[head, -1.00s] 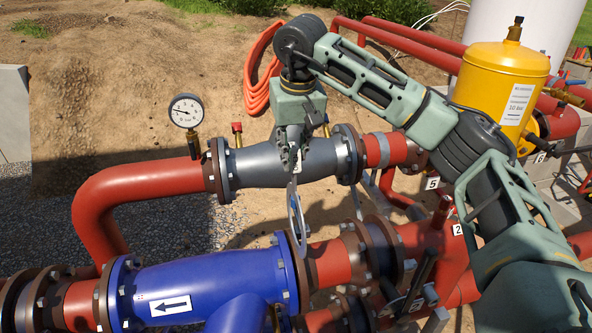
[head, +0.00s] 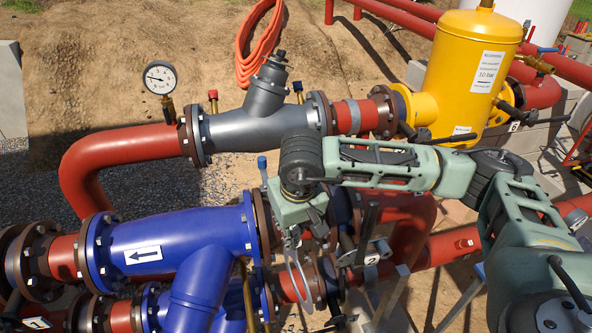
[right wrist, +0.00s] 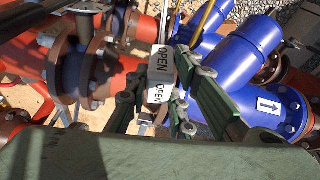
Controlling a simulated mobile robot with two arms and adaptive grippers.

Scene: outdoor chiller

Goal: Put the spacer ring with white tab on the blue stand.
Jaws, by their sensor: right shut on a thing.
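My right gripper (head: 292,238) hangs pointing down just right of the large blue pipe body. It is shut on the spacer ring (head: 302,282), a thin pale ring held on edge below the fingers, in front of the lower pipes and flanges. In the right wrist view, the white tab (right wrist: 161,62) with "OPEN" printed on it shows between the fingers of the gripper (right wrist: 168,95); most of the ring is hidden there. I cannot clearly make out the blue stand; only a thin blue edge (head: 481,272) shows at the right, beside my arm. My left gripper is not in view.
The blue pipe body (head: 190,235) with a white arrow label lies close to the gripper's left. A grey strainer (head: 262,130) is behind, with a pressure gauge (head: 160,77) at its left. A yellow tank (head: 475,65) stands at the back right. Bolted flanges and valve handles crowd the area around the ring.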

